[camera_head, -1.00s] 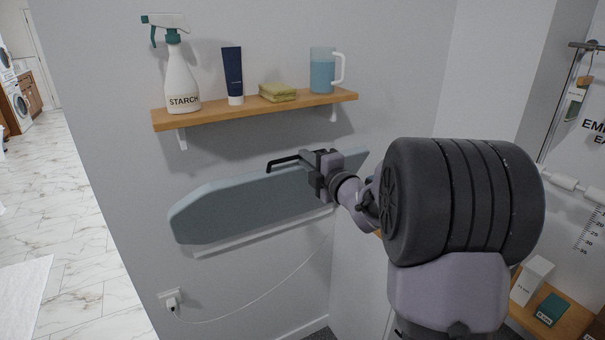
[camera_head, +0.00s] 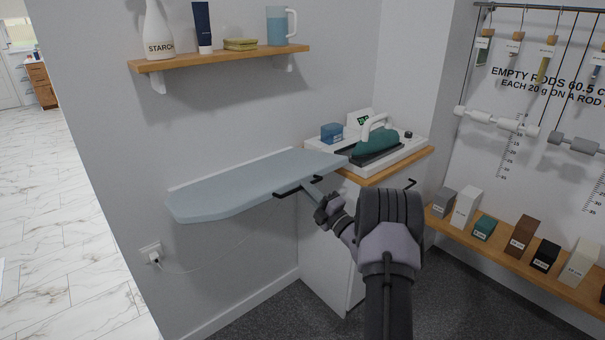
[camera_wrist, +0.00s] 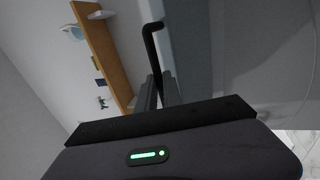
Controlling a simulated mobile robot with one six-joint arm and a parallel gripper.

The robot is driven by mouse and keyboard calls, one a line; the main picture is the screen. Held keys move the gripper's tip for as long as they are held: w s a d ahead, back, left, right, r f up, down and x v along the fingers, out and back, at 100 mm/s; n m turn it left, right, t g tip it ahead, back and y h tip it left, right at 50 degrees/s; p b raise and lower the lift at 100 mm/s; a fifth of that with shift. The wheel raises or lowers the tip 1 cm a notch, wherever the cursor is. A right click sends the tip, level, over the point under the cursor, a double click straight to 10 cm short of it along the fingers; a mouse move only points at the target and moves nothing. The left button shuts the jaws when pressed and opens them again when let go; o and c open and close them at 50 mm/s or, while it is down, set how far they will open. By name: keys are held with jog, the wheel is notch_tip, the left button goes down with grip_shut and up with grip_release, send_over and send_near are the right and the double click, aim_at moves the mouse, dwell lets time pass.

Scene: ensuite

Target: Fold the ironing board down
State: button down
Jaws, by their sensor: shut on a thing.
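The grey-blue ironing board (camera_head: 240,182) juts out from the wall, flat or nearly flat, below the wooden shelf. A black bar handle (camera_head: 284,194) is at its front edge. My gripper (camera_head: 311,187) is shut on this handle, at the front edge toward the board's right end. In the wrist view, the bent end of the handle (camera_wrist: 152,42) sticks out past my closed fingers (camera_wrist: 158,92), beside the board (camera_wrist: 183,45). The exact contact between fingers and bar is partly hidden.
A wood-topped cabinet (camera_head: 400,166) with a teal iron (camera_head: 376,144) stands close to the board's right end. The wall shelf (camera_head: 220,58) holds a starch bottle (camera_head: 158,32) and other items. A shelf of boxes (camera_head: 520,255) is at right. Dark floor lies below.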

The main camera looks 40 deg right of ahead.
jog(key=shift+f+t, duration=0.6)
jog(key=shift+f, duration=1)
jog(key=c, duration=1.5)
grip_release()
jog(key=shift+w+f, duration=0.15)
jog(key=shift+w, duration=0.05)
jog(key=shift+s, duration=0.1)
jog(key=p+v, duration=0.4)
jog(key=v, duration=1.3)
jog(key=shift+s, duration=0.25)
